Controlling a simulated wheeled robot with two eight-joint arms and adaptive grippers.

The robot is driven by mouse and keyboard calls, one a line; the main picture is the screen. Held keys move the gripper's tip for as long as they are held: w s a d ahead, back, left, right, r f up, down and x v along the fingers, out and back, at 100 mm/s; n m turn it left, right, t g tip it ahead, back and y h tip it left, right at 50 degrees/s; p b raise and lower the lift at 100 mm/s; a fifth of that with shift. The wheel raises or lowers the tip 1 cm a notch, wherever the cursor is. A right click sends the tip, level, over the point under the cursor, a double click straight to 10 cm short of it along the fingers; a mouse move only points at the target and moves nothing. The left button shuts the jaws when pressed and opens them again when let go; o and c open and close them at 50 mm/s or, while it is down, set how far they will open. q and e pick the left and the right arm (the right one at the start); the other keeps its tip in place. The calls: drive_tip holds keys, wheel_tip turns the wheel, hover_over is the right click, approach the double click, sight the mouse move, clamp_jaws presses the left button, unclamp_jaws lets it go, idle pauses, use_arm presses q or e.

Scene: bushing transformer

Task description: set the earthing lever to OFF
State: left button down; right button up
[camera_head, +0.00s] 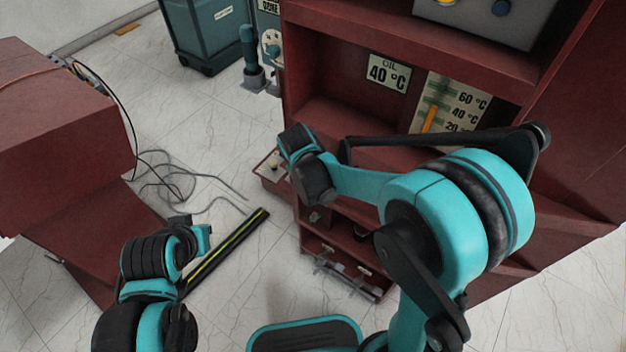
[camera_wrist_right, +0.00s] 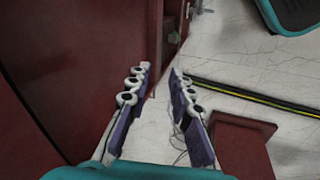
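I cannot pick out the earthing lever with certainty. A small panel with a pale knob (camera_head: 273,166) sits at the left side of the red cabinet (camera_head: 335,65) in the head view. Small metal handles (camera_head: 328,262) show low on the cabinet front. My right arm crosses in front of the cabinet and hides part of it. My right gripper (camera_wrist_right: 161,72) shows in the right wrist view, its two fingers apart with only floor between them. It is beside a dark red cabinet wall (camera_wrist_right: 75,60). My left arm is at lower left, its fingers not visible.
A black and yellow striped bar (camera_head: 228,248) lies on the floor between the left red box (camera_head: 60,110) and the cabinet. Loose cables (camera_head: 165,180) lie near it. A teal bin (camera_head: 212,35) stands at the back. Pale tiled floor is open in the middle.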

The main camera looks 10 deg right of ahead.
idle(0.4)
drive_tip(key=s+d+r+m+t+y, duration=0.1)
drive_tip(key=s+d+r+m+t, duration=0.1)
drive_tip(key=s, duration=0.6)
drive_tip(key=s+d+r+m+t+y, duration=0.1)
drive_tip(key=s+d+r+m+t, duration=0.1)
drive_tip(key=s+d+r+m, duration=0.3)
drive_tip(key=s+d+r, duration=0.2)
drive_tip(key=s+r, duration=0.1)
drive_tip(key=shift+s+r, duration=0.2)
drive_tip(key=shift+s, duration=0.05)
